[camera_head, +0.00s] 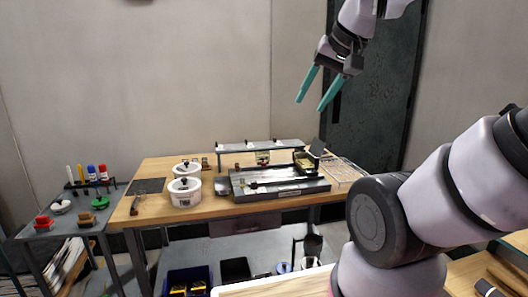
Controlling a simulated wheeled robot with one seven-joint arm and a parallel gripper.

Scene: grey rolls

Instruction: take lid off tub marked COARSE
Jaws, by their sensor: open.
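I cannot tell which one is marked COARSE. Both lids look seated on their tubs. My gripper (313,105) is open and empty, with teal fingers pointing down. It is high up, to the right of the tubs and well apart from them.
A grey metal machine (275,185) fills the middle of the wooden table (245,207), with a raised rack (260,146) behind it. A dark mat (146,186) and a handled tool (135,205) lie left of the tubs. A side table (60,229) at far left holds markers and small coloured items.

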